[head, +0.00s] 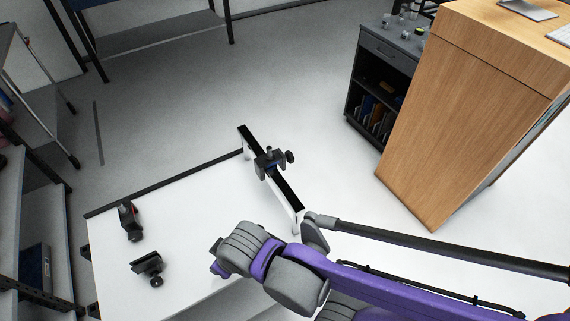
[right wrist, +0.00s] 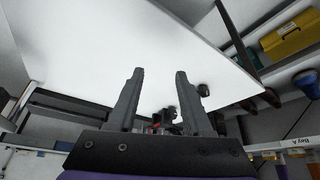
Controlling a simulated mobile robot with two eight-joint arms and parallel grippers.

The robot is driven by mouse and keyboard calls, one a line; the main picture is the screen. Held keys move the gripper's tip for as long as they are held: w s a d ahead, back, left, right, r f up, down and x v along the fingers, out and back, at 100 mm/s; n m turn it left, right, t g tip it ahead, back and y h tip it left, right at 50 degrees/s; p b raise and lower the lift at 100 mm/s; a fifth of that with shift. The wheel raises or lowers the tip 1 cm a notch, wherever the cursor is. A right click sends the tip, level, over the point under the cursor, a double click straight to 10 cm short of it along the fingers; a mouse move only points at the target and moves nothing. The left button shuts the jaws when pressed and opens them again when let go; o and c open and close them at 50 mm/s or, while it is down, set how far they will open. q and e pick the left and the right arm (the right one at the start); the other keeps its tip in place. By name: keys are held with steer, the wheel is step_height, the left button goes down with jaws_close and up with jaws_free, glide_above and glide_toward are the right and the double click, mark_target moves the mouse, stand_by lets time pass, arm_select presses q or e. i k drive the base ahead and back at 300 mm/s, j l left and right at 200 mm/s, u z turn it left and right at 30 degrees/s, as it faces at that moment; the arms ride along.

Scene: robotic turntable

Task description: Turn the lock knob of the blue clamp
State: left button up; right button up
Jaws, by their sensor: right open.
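A dark clamp (head: 270,162) with a small bluish patch is on the black-topped rail at the table's right side. A clamp with red parts (head: 130,222) and a black clamp (head: 147,263) with a round knob rest apart at the table's left. My right gripper (right wrist: 158,78) is open in the right wrist view, with nothing between its fingertips. Beyond its fingers are a dark clamp with a red part (right wrist: 166,120) and a dark knob (right wrist: 203,90). My left gripper is not in view.
The white table (head: 185,200) is bare between the left clamps and the rail (head: 288,190). A wooden cabinet (head: 470,100) and a dark shelf unit (head: 382,85) stand at the right. Metal shelving (head: 30,200) stands at the left. Open floor lies behind the table.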

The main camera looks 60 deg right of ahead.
mark_target(290, 158)
steer(key=l+z, duration=0.15)
steer(key=z, duration=1.8)
steer(key=k+j+u, duration=0.2)
steer(key=k, duration=0.4)
steer(key=l+u, duration=0.1)
steer(key=u, duration=0.35)
steer(key=l+u, duration=0.1)
steer(key=u, duration=0.3)
steer(key=l+u, duration=0.1)
steer(key=u, duration=0.35)
steer(key=l, duration=2.55)
steer(key=i+l+z, duration=0.35)
steer(key=l, duration=0.25)
steer(key=i, duration=0.05)
